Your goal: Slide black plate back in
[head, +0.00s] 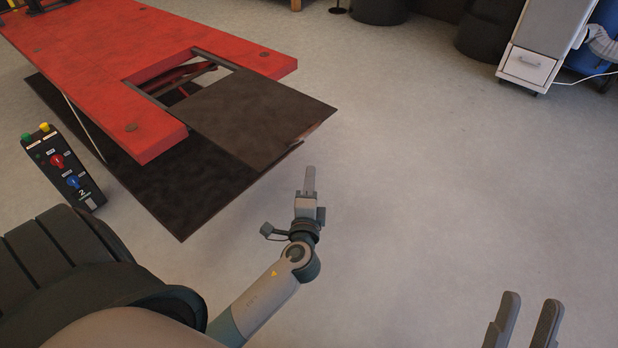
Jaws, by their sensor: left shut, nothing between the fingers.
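The black plate (258,112) sits in the cutout at the near end of the red motorcycle lift (85,65). It sticks out past the lift's end toward the right, leaving a gap behind it that shows the frame below. My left gripper (310,172) is shut and empty, over the floor just to the right of and nearer than the plate's outer edge, apart from it in the picture. My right gripper (525,305) is at the lower right, its two fingers apart with nothing between them, far from the plate.
A dark base (180,205) lies under the lift. A control box (65,165) with red and blue knobs stands at left. A white-drawer cabinet (530,65) and dark round containers (378,10) stand at the back. The floor at right is clear.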

